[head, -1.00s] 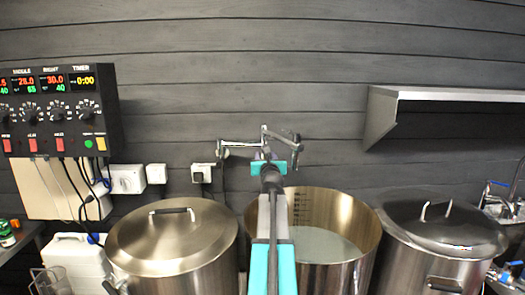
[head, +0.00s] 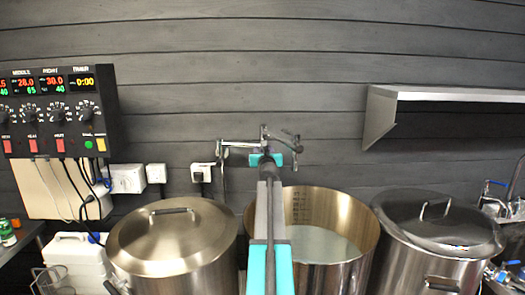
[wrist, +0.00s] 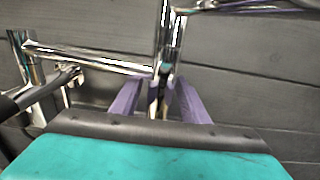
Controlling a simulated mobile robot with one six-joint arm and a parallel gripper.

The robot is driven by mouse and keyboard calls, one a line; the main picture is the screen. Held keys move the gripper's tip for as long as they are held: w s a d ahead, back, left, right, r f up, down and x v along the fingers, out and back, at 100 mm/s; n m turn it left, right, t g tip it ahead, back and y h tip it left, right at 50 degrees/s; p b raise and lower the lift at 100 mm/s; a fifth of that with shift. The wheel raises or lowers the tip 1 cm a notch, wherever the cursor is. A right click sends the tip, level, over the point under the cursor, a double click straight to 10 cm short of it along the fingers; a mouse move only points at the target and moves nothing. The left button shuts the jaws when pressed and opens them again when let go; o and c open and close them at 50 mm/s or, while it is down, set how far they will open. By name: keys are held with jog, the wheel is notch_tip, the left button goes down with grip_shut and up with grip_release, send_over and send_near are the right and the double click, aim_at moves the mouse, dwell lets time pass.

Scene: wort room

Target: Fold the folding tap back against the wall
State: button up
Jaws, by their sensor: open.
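The chrome folding tap (head: 240,145) is mounted on the dark plank wall above the open middle pot. Its first arm runs right from the wall mount to an upright joint, and a second part reaches farther right to a dark-looking end. My gripper (head: 264,152) is at the upright joint in the head view, its fingers mostly hidden. In the wrist view, my gripper (wrist: 156,92) is open, with two purple fingers on either side of a narrow upright part of the tap (wrist: 165,35). I cannot tell whether either finger touches it. The chrome arm extends left there.
The open pot (head: 372,222) holds pale liquid below the tap. Lidded pots stand left (head: 170,240) and right (head: 440,240). A metal shelf (head: 450,95) projects at upper right. A control box (head: 60,110) and sockets (head: 127,179) are on the wall at left.

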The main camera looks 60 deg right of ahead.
jog(key=shift+w+d, duration=0.15)
grip_shut()
jog(key=b, duration=0.3)
jog(key=shift+w+d+f+t, duration=0.15)
jog(key=shift+d+t, duration=0.15)
jog(key=shift+d, duration=0.1)
jog(key=n+b, duration=0.1)
jog(key=b, duration=0.1)
jog(key=shift+w+d+y+b, duration=0.3)
jog(key=shift+y, duration=0.1)
jog(key=shift+w+d+r+t+p, duration=0.3)
jog(key=shift+w+d+r+p, duration=0.1)
jog(key=shift+w+d, duration=0.2)
